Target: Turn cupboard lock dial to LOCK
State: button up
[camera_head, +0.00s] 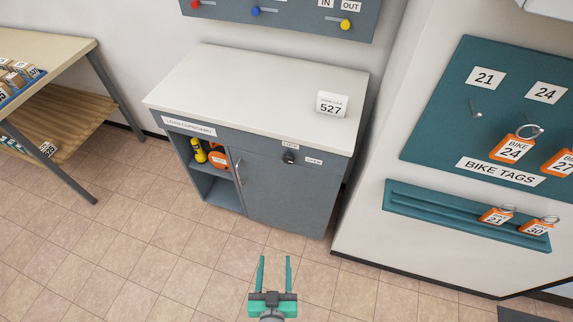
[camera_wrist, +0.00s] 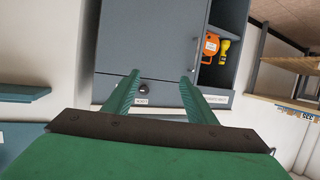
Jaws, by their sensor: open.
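The grey cupboard (camera_head: 283,195) stands against the wall with a white top. Its black lock dial (camera_head: 290,158) sits on the upper front, with a LOCK label (camera_head: 290,146) above it and another label (camera_head: 314,160) to its right, too small to read surely. The dial's exact pointing is too small to tell. The dial (camera_wrist: 144,88) also shows in the wrist view, between my fingers in the picture. My gripper (camera_head: 274,258) is open and empty, in front of the cupboard and apart from it. It also shows in the wrist view (camera_wrist: 160,78).
The cupboard's left bay is open, with a yellow item (camera_head: 198,150) and an orange item (camera_head: 218,159) inside. A door handle (camera_head: 240,172) sticks out. A card reading 527 (camera_head: 331,104) stands on top. A teal tag board (camera_head: 500,115) and ledge (camera_head: 465,215) are at right. Floor in front is clear.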

jog(key=w+m+h, duration=0.1)
jog(key=w+h, duration=0.1)
jog(key=w, duration=0.9)
jog(key=m+t+h, duration=0.3)
jog(key=h, duration=0.1)
send_near(288, 161)
jog(key=x, duration=0.8)
jog(key=shift+r, duration=0.15)
jog(key=shift+c, duration=0.5)
jog(key=c, duration=0.9)
